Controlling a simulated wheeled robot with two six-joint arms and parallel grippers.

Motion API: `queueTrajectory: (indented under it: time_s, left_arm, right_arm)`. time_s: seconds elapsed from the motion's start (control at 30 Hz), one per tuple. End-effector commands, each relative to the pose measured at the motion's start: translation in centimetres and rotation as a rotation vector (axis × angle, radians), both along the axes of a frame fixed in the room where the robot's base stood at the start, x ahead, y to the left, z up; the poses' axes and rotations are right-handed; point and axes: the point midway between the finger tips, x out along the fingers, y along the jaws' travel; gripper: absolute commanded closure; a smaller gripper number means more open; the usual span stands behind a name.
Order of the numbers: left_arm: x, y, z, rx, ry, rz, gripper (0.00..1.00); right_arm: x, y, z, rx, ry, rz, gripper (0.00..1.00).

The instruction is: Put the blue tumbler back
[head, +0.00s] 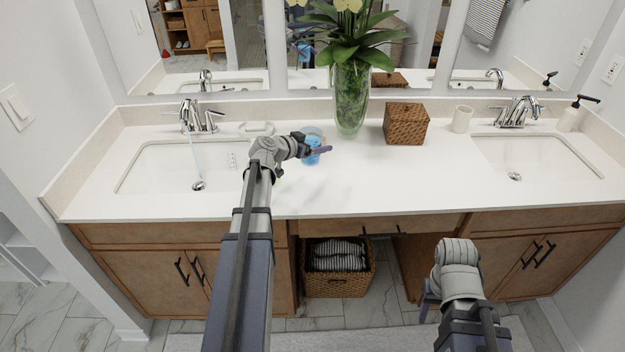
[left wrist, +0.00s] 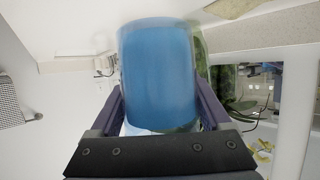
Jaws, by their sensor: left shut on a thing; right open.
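The blue tumbler (head: 313,152) is at the middle of the white counter in the head view, between the left basin and the glass vase. It looks like a clear cup with blue inside, partly hidden by my left gripper (head: 318,153). In the left wrist view the tumbler (left wrist: 158,75) fills the space between the two fingers of my left gripper (left wrist: 160,112), which is shut on it. Whether its base touches the counter I cannot tell. My right gripper (head: 428,305) is low in front of the cabinets, away from the counter, open and empty.
A white soap dish (head: 257,128) lies left of the tumbler. The glass vase (head: 350,98) with plants stands close on its right, then a wicker box (head: 405,124) and a cream cup (head: 462,119). Water runs from the left faucet (head: 197,115). The front middle counter is clear.

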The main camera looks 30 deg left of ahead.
Motion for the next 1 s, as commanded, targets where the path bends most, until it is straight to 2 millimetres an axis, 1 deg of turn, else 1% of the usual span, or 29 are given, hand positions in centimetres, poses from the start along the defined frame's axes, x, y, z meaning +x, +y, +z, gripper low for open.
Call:
queueTrajectory:
  time_s: [0.17, 0.43, 0.53, 0.77, 0.87, 1.0]
  left_arm:
    - [0.0, 0.0, -1.9, 0.000, -0.001, 0.000, 0.75]
    - [0.0, -0.1, -5.6, -0.001, -0.001, -0.001, 0.75]
    - [0.0, -0.1, -6.2, -0.001, -0.001, -0.001, 0.75]
    - [0.0, -0.1, -6.2, -0.001, -0.001, -0.001, 0.75]
    - [0.0, -0.1, -6.9, -0.001, -0.001, -0.001, 0.75]
    - [0.0, -0.1, -8.4, -0.001, -0.001, -0.001, 0.75]
  right_arm:
    - [0.0, 0.0, -1.9, 0.000, 0.000, 0.000, 0.50]
    - [0.0, 0.0, -5.6, 0.000, 0.000, 0.000, 0.50]
    - [0.0, 0.0, -6.2, 0.000, 0.000, 0.000, 0.50]
    - [0.0, 0.0, -6.3, 0.000, 0.000, 0.000, 0.50]
    - [0.0, 0.0, -6.9, 0.000, 0.000, 0.000, 0.50]
    - [0.0, 0.0, -8.5, 0.000, 0.000, 0.000, 0.50]
